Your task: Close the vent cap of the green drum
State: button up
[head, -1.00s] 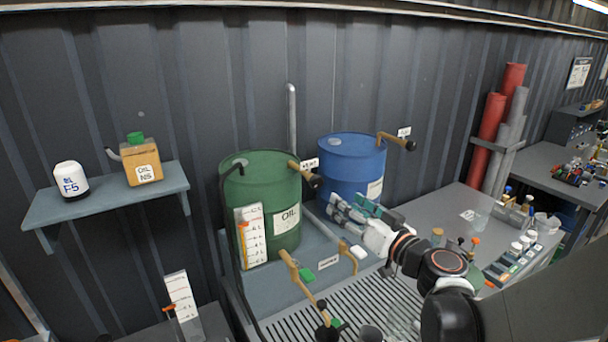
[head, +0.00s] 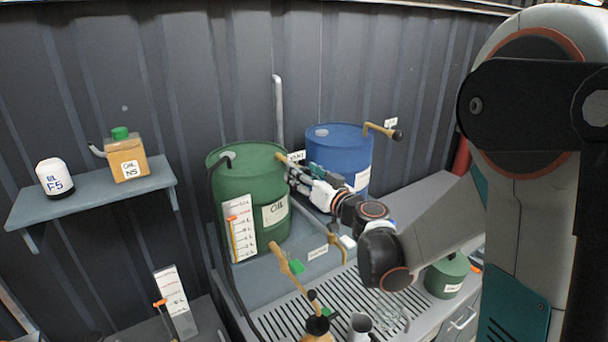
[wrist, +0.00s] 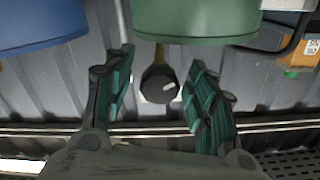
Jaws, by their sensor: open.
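The green drum (head: 232,185) stands upright on the grey bench in front of the wall, with an OIL label. Its brass vent pipe (head: 280,156) sticks out from the upper right side, toward my gripper (head: 297,172). In the wrist view the black vent cap (wrist: 158,84) with a pale mark sits at the pipe's end, between the two teal-padded fingers of my gripper (wrist: 160,95). The fingers are open, with a gap on both sides of the cap. In the head view the gripper hides the cap. The green drum (wrist: 195,20) also shows at the top of the wrist view.
A blue drum (head: 338,150) with a similar brass pipe stands close behind my gripper. Brass taps (head: 285,262) rise in front near the slatted grate (head: 285,310). A level gauge (head: 241,232) leans at the green drum.

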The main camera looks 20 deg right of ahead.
jog(key=shift+c, duration=0.2)
jog(key=c, duration=1)
jog(key=shift+c, duration=0.2)
